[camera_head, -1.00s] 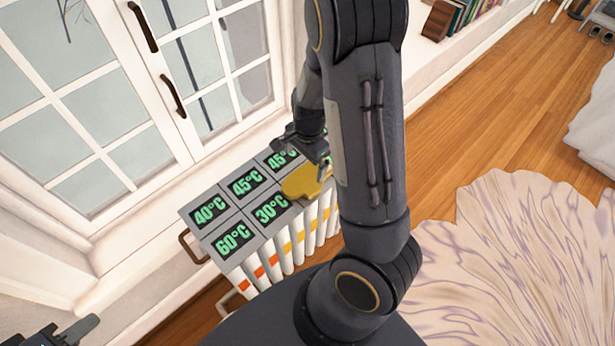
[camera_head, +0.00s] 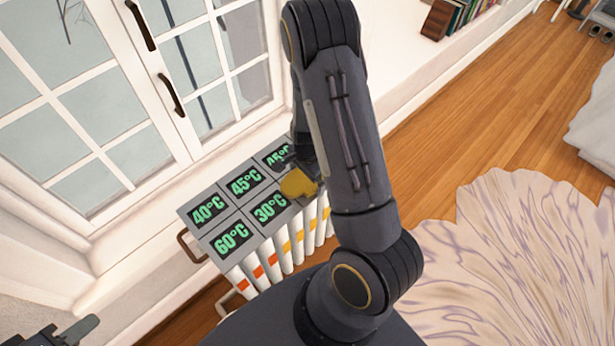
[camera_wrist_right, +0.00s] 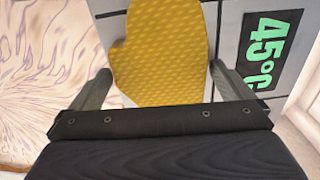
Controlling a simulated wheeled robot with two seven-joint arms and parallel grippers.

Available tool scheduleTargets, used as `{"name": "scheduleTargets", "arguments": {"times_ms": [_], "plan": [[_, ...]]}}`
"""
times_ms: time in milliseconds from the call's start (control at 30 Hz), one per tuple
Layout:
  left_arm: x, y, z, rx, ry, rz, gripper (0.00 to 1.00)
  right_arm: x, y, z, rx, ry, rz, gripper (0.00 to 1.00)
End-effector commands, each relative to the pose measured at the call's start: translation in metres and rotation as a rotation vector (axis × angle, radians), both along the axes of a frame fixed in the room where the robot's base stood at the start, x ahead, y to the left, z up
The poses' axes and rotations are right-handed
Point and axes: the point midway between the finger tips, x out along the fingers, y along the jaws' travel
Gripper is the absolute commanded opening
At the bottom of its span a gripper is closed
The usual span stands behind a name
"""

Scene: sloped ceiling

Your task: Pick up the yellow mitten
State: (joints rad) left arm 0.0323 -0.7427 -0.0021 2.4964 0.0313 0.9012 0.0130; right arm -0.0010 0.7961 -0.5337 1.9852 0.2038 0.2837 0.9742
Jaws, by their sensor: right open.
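The yellow mitten (camera_head: 298,184) lies on the grey panelled top of the radiator-like unit (camera_head: 227,212), near its right end. In the right wrist view the mitten (camera_wrist_right: 160,50) shows a dotted texture and fills the space between and beyond the fingers. My right gripper (camera_wrist_right: 162,88) is open, with one finger at each side of the mitten; I cannot tell whether they touch it. In the head view the right gripper (camera_head: 303,168) is partly hidden by my right arm. My left gripper (camera_head: 75,330) shows only in part at the bottom left corner, and its jaws are unclear.
The top carries several temperature labels and has a handle (camera_head: 190,245) on its left side. A white-framed window (camera_head: 130,110) stands close behind. A pale patterned rug (camera_head: 500,260) lies on the wooden floor (camera_head: 490,120) at right.

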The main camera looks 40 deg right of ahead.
Motion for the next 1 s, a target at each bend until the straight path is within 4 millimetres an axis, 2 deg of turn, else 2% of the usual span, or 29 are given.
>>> {"name": "scheduleTargets", "arguments": {"times_ms": [33, 300, 667, 767, 867, 1000], "plan": [[0.0, 0.0, 0.0, 0.0, 0.0, 0.0, 0.36, 0.0, 0.0, 0.0, 0.0, 0.0, 0.0, 0.99], [0.0, 0.0, 0.0, 0.0, 0.0, 0.0, 0.36, 0.0, 0.0, 0.0, 0.0, 0.001, 0.001, 0.64], [0.0, 0.0, 0.0, 0.0, 0.0, 0.0, 0.36, 0.0, 0.0, 0.006, 0.0, 0.0, 0.002, 0.64], [0.0, 0.0, 0.0, 0.0, 0.0, 0.0, 0.36, 0.001, 0.0, 0.016, -0.001, -0.003, 0.002, 0.64], [0.0, 0.0, 0.0, 0.0, 0.0, 0.0, 0.36, 0.001, 0.001, 0.034, 0.0, -0.005, 0.003, 0.64], [0.0, 0.0, 0.005, 0.0, 0.0, 0.0, 0.36, -0.024, -0.003, 0.065, 0.001, -0.005, 0.0, 0.64]]}}
